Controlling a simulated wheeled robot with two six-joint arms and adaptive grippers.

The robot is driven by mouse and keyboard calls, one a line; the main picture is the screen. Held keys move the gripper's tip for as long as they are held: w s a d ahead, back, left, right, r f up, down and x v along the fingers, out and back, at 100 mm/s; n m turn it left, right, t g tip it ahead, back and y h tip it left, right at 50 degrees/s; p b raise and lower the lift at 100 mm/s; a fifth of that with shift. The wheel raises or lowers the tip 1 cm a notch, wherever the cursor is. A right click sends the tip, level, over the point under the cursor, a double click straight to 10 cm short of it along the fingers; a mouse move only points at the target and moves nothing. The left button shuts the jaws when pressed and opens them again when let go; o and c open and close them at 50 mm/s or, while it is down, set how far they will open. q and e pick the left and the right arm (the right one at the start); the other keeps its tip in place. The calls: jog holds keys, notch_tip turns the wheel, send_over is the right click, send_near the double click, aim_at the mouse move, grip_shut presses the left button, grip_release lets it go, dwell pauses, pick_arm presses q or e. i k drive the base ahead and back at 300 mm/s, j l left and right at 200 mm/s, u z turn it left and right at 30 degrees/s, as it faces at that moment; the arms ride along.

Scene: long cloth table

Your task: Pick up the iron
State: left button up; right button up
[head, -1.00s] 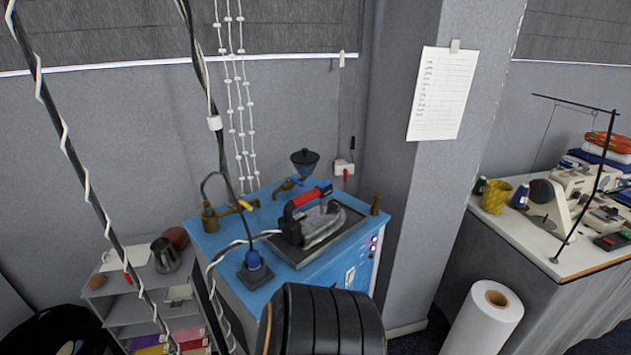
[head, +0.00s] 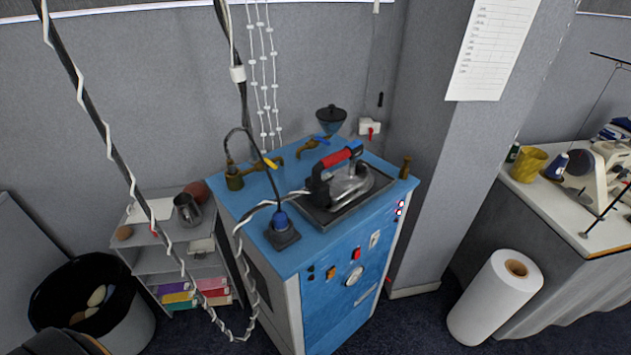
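The iron (head: 345,182) has a silver body, a black rear part and a red handle with a blue end. It rests on a dark flat plate (head: 358,207) on top of the blue boiler cabinet (head: 338,288). A cord wrapped in white runs from its rear to the left. Neither of my grippers shows in the head view, and nothing is touching the iron.
Brass valves, a black funnel (head: 331,118) and a dark cord base (head: 282,232) crowd the cabinet top. Wrapped cables hang at the left. A grey shelf (head: 165,259) and black bin (head: 100,300) stand left. A grey pillar, white roll (head: 495,297) and sewing table (head: 548,212) stand right.

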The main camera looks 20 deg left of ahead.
aim_at(334, 191)
jog(key=z, duration=3.55)
jog(key=u, duration=4.05)
jog(key=i+l, duration=0.1)
jog(key=l, duration=0.55)
jog(key=i+l, duration=0.1)
jog(key=l, duration=0.55)
jog(key=u, duration=0.05)
